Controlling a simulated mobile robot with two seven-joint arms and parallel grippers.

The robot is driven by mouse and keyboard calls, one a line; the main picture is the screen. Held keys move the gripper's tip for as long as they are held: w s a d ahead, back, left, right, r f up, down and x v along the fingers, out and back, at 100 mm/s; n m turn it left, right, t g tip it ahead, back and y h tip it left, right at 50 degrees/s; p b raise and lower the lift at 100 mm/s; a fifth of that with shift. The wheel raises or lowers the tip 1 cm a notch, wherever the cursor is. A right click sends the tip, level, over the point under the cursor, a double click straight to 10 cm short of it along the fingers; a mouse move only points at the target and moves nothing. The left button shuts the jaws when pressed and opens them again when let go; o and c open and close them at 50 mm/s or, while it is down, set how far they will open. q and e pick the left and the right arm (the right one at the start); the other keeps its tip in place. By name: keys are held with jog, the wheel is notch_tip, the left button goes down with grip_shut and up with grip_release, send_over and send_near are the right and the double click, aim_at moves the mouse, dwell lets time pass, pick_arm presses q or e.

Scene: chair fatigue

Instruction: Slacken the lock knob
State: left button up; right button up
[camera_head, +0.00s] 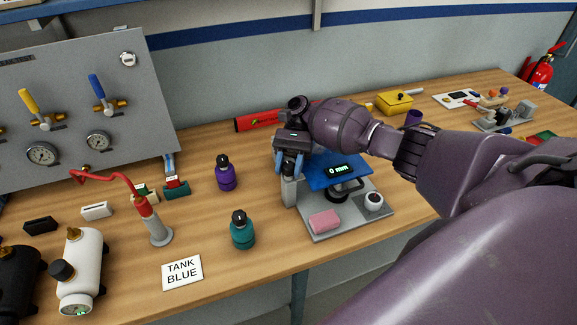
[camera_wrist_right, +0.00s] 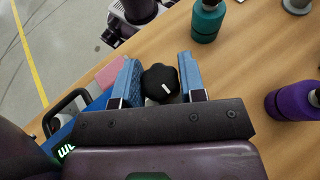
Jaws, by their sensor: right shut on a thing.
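The test stand has a grey base plate (camera_head: 340,217), a blue plate with a display (camera_head: 337,170) reading "0 mm", and a grey post (camera_head: 289,191). The black lock knob (camera_wrist_right: 160,82) with a white mark shows in the right wrist view, between the blue fingers. My right gripper (camera_head: 289,163) is over the post, and its body hides the knob in the head view. In the wrist view the right gripper (camera_wrist_right: 163,83) is shut on the knob, one finger on each side. My left gripper is not recognisable in either view.
On the base plate are a pink block (camera_head: 324,221) and a white roll-like part (camera_head: 374,201). A purple bottle (camera_head: 225,174) and a teal bottle (camera_head: 242,231) stand left of the stand. Bare wood lies between the bottles and the stand.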

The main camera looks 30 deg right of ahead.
dwell(0.4)
jog(key=o, duration=0.9)
